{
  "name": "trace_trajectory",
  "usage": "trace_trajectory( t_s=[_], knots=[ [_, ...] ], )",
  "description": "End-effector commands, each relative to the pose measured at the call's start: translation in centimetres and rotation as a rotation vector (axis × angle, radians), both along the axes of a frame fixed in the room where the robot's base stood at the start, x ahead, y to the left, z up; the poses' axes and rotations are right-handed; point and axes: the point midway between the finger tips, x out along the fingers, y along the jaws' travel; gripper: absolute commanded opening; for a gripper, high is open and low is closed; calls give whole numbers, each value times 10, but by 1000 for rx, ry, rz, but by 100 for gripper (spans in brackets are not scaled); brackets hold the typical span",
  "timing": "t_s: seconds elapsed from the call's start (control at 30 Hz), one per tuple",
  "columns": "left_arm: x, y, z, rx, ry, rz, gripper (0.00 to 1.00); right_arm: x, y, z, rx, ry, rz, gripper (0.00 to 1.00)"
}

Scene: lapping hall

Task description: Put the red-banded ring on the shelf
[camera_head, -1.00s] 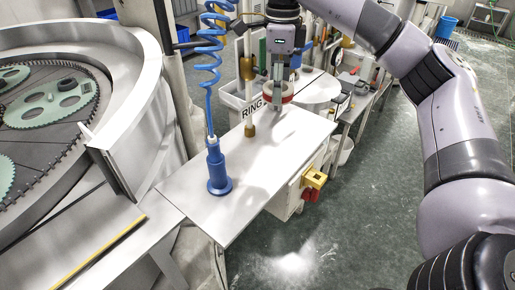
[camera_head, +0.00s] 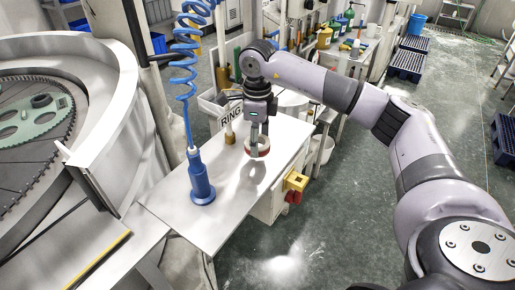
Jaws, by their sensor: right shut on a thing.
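My right gripper (camera_head: 258,148) points down over the far right part of the pale metal shelf (camera_head: 190,228). It is shut on the red-banded ring (camera_head: 248,154), a pale ring with a red band around its side. The gripper hides part of the ring. The ring is low over the shelf top, with a dark shadow or reflection beside it; I cannot tell whether it touches. My left gripper is out of view.
A blue tool (camera_head: 201,180) on a coiled blue hose stands on the shelf, left of the ring. A small brass-coloured piece (camera_head: 230,135) stands near the far edge by the RING label. A lapping machine (camera_head: 100,120) fills the left. The shelf's near part is clear.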

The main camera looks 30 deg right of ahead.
Motion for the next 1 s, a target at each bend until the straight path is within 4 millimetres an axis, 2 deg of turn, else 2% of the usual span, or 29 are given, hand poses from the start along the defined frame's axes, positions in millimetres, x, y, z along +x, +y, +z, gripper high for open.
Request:
trace_trajectory(
  t_s=[0.3, 0.73, 0.77, 1.0],
  knots=[
    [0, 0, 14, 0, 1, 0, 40, -1, 0, -40, -1, 1, 0, 22],
    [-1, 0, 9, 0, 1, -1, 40, 0, 0, -49, -1, -1, 1, 22],
    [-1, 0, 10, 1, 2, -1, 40, 0, 0, -48, -1, -1, 1, 59],
    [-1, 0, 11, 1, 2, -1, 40, 0, 0, -47, -1, 1, 0, 75]
  ],
)
